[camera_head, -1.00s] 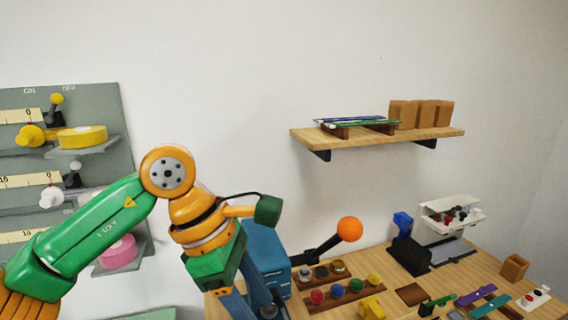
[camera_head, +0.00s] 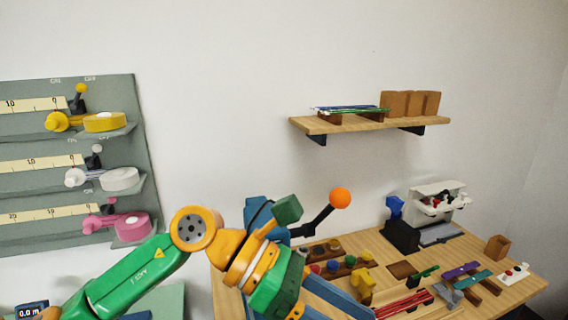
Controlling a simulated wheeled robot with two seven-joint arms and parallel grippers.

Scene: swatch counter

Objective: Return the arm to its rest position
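My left arm comes in from the lower left, with green and orange links, an elbow joint and an orange-banded forearm. The forearm reaches down and to the right in front of the wooden counter (camera_head: 516,291) and leaves the picture at the bottom. The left gripper cannot be made out. My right arm and gripper are not clearly visible. The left arm hides part of a blue machine with an orange-knobbed lever (camera_head: 340,198).
A grey wall panel (camera_head: 60,143) with tape rolls stands left. A wooden shelf (camera_head: 345,123) holds thin rods and brown blocks. The counter carries coloured knobs, a yellow block (camera_head: 362,281), red rods (camera_head: 403,304), a white device (camera_head: 436,201) and a brown box (camera_head: 498,247). The wall above is bare.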

